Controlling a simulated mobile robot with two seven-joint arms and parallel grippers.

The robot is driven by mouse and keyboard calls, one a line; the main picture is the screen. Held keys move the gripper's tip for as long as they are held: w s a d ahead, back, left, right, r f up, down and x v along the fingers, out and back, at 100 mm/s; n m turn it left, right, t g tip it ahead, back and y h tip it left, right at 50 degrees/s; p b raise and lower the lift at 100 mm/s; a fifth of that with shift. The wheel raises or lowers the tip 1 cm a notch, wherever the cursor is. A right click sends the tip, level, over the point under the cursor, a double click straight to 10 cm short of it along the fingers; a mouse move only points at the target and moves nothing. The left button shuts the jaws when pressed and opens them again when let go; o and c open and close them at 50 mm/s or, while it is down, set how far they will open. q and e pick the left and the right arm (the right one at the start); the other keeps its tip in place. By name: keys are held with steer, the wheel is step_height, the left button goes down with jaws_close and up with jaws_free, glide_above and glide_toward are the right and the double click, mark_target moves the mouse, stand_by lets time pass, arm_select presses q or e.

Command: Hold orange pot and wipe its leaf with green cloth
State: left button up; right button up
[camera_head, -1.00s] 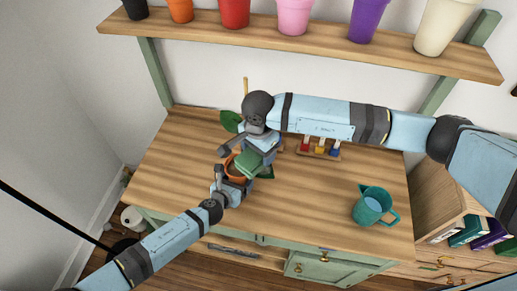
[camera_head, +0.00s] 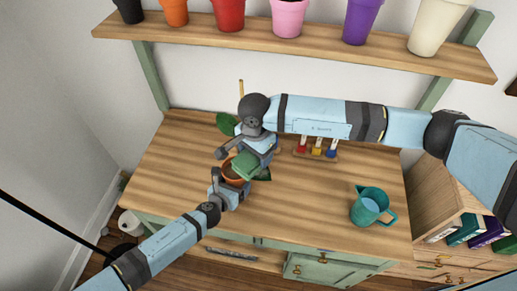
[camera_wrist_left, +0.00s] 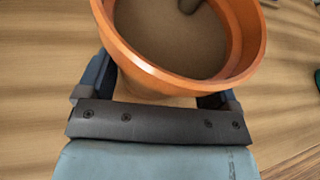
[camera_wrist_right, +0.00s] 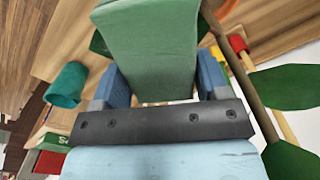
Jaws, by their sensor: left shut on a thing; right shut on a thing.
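The orange pot (camera_head: 229,172) stands at the left part of the wooden tabletop. In the left wrist view, its rim (camera_wrist_left: 119,47) encloses brown soil and a stem base. My left gripper (camera_head: 230,188) is shut on the pot's near side. My right gripper (camera_head: 258,154) is shut on the green cloth (camera_head: 243,165), above and beside the pot. The cloth also fills the top of the right wrist view (camera_wrist_right: 150,45). A green leaf (camera_head: 226,123) shows behind my right gripper. The right wrist view shows leaves (camera_wrist_right: 290,85) and the stem (camera_wrist_right: 238,65) right of the cloth, apart from it.
A teal watering can (camera_head: 367,212) stands at the right of the tabletop (camera_head: 300,205). A small rack with red, yellow and blue items (camera_head: 316,150) is behind, under my right arm. A shelf (camera_head: 300,48) of several coloured pots hangs above. The front middle of the tabletop is clear.

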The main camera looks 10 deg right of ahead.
steer(key=shift+s+a, duration=0.8)
steer(key=shift+a, duration=0.1)
steer(key=shift+w+d, duration=0.65)
steer(key=shift+d, duration=0.2)
steer(key=shift+w+d, duration=0.65)
steer(key=shift+d, duration=0.15)
steer(key=shift+s+a+f, duration=0.1)
steer(key=shift+s+a, duration=0.65)
steer(key=shift+a, duration=0.15)
